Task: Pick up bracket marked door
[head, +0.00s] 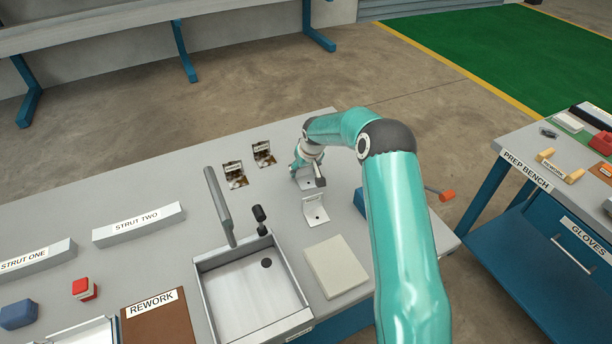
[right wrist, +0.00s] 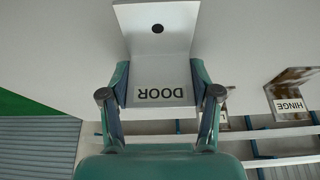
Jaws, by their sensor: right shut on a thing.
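The bracket marked DOOR (right wrist: 157,40) is a pale grey L-shaped piece with a dark hole in one leg and its label on the other. In the right wrist view it sits between the two fingers of my right gripper (right wrist: 160,80), which is shut on it by the labelled leg. In the head view my right gripper (head: 307,166) is low over the bench, with the door bracket (head: 309,184) partly hidden under it. I cannot tell whether the bracket touches the bench. My left gripper is not in view.
Another pale bracket (head: 316,209) stands just in front. Two brownish brackets (head: 235,174) (head: 263,154) stand to the left; one marked HINGE (right wrist: 290,97) shows in the right wrist view. A sink (head: 203,283) with a tall lever and a cream block (head: 337,266) lie nearer.

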